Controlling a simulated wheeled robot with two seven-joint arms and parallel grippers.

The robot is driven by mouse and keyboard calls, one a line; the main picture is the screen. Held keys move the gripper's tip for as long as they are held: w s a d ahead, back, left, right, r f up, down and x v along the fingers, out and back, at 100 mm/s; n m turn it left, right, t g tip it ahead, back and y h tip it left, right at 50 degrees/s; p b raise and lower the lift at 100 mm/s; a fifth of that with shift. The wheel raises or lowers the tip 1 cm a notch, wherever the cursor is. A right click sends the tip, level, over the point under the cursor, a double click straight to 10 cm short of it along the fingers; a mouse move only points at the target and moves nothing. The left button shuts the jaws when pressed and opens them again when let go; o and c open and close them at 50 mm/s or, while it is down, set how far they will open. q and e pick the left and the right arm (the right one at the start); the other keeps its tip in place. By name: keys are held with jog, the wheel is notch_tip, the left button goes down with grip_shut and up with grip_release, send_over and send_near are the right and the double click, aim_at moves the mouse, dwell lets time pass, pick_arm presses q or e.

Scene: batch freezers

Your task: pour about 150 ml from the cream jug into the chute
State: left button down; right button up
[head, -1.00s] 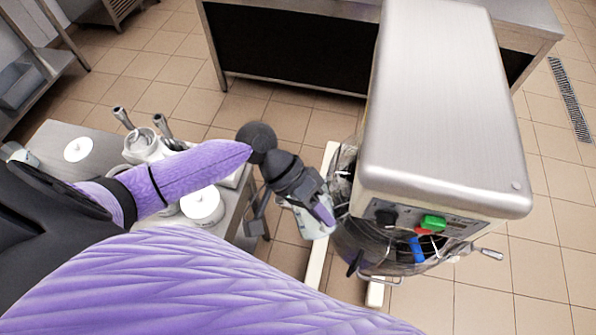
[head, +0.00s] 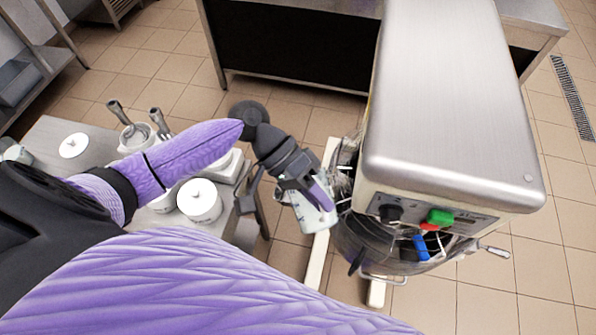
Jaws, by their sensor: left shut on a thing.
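My left gripper (head: 305,192) is shut on a pale jug (head: 314,214) with a purple patch, held in the air just left of the mixing machine (head: 450,100). The jug looks tilted toward the machine; its mouth and contents cannot be made out. The machine's clear guard and bowl (head: 368,235) sit under its steel head, right beside the jug. I cannot make out the chute clearly; it may be among the clear parts by the jug. My right gripper is not in view.
A steel table (head: 47,142) on the left carries white lidded tubs (head: 199,200) and containers with metal utensils (head: 137,135). A steel counter (head: 285,45) stands behind. Tiled floor is open at right.

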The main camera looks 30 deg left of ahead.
pick_arm(q)
jog(key=shift+s+d+r, duration=0.1)
jog(key=shift+d, duration=0.1)
dwell(0.3)
jog(key=shift+b, duration=0.35)
jog(key=shift+w+a+n+g+h+b, duration=0.4)
jog(key=shift+h+b, duration=0.5)
jog(key=shift+b, duration=0.6)
jog(key=shift+w+a+r+g+h+b, duration=0.4)
jog(key=shift+w+a+r+g+h, duration=0.15)
jog(key=shift+a+h, duration=0.2)
dwell(1.1)
jog(key=shift+s+d+p, duration=0.2)
jog(key=shift+p, duration=0.1)
jog(key=s+d+t+y+p, duration=0.1)
jog(key=p, duration=0.1)
jog(key=s+d+t+y+p, duration=0.1)
jog(key=y+p, duration=0.1)
jog(key=p, duration=0.1)
jog(key=shift+d+r+m, duration=0.15)
jog(key=shift+d+m, duration=0.05)
jog(key=shift+m, duration=0.2)
jog(key=shift+f+b, duration=0.45)
jog(key=shift+f, duration=0.3)
